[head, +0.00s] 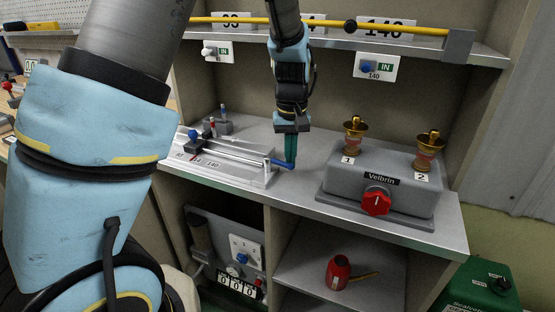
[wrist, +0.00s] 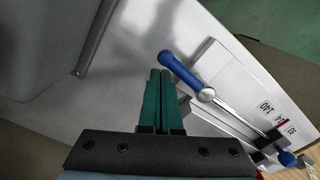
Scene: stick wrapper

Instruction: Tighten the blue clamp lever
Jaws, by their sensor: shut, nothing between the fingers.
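A lever with a blue grip (head: 282,164) stands out at the right end of the pale rail fixture (head: 258,180) on the bench. In the wrist view the blue grip (wrist: 182,73) lies just right of my fingertips, on a metal rod running down right. A smaller blue end (wrist: 287,159) shows near the rod's far end, and in the head view (head: 192,161). My gripper (head: 291,163) points down with its teal fingers shut and empty, right beside the grip. In the wrist view my gripper (wrist: 160,74) has its fingers together. I cannot tell whether they touch the grip.
A grey Velbrin box (head: 395,186) with a red knob (head: 376,202) and two brass posts stands close on the right. A shelf (head: 350,45) with a yellow rod (head: 400,29) is above. A red container (head: 338,272) sits in the cubby below.

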